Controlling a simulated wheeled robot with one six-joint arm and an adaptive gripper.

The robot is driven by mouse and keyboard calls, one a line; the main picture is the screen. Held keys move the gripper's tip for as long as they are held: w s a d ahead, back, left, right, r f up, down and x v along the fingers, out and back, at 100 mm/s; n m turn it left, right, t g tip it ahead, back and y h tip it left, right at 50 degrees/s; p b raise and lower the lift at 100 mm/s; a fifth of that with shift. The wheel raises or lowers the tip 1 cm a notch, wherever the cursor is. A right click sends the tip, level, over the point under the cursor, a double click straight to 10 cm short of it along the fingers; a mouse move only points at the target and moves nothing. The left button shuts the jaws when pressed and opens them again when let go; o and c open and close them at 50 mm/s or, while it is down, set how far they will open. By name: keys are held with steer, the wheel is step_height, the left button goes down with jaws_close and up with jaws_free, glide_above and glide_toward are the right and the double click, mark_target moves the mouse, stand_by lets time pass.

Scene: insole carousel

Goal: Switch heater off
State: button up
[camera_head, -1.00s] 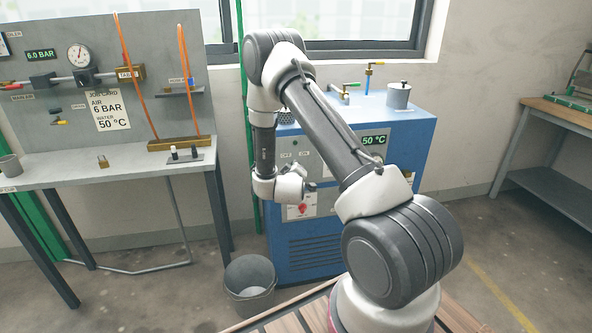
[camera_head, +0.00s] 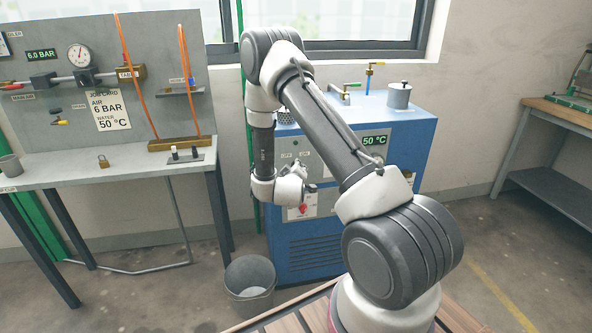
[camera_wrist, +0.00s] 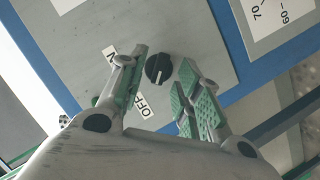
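The heater is a blue cabinet (camera_head: 405,135) with a grey front panel and a green 50 °C display (camera_head: 376,141). In the wrist view a round black knob (camera_wrist: 159,69) with a pale pointer mark sits on the grey panel. An OFF label (camera_wrist: 147,107) is beside it, and another label (camera_wrist: 109,54) is partly covered by a finger. My gripper (camera_wrist: 163,62) is open, its green-padded fingers on either side of the knob with visible gaps. In the head view my gripper (camera_head: 308,187) is at the cabinet front, and the knob cannot be made out.
A red switch (camera_head: 303,209) is on the cabinet front just below my gripper. A grey bucket (camera_head: 250,283) stands on the floor at front left. A workbench (camera_head: 110,172) with gauge board is at left. A metal pot (camera_head: 398,95) and taps are on the cabinet top.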

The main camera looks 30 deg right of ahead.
steer(key=v, duration=1)
steer(key=shift+s+r, duration=0.15)
steer(key=shift+s, duration=0.1)
steer(key=shift+a, duration=0.1)
steer(key=s+a+f+m+g+y, duration=0.1)
steer(key=s+a+f+g+y, duration=0.2)
steer(key=f, duration=0.3)
steer(key=s+a+f+m+g+y, duration=0.1)
steer(key=s+a+f+g+y, duration=0.15)
steer(key=f, duration=0.35)
steer(key=s+a+r+g+y, duration=0.2)
steer(key=s+a+r+g, duration=0.1)
steer(key=s+a+g, duration=0.15)
steer(key=s+d+r, duration=0.2)
steer(key=s+r, duration=0.5)
steer(key=r, duration=0.5)
steer(key=s+d+r+t, duration=0.1)
steer(key=s+d+r, duration=0.1)
steer(key=s+r, duration=0.5)
steer(key=s+d+r+m, duration=0.1)
steer(key=s+d+r, duration=0.2)
steer(key=r, duration=1.4)
steer(key=s, duration=0.4)
steer(key=shift+r+t+y, duration=0.15)
steer(key=shift+t+y, duration=0.2)
steer(key=shift+t, duration=0.05)
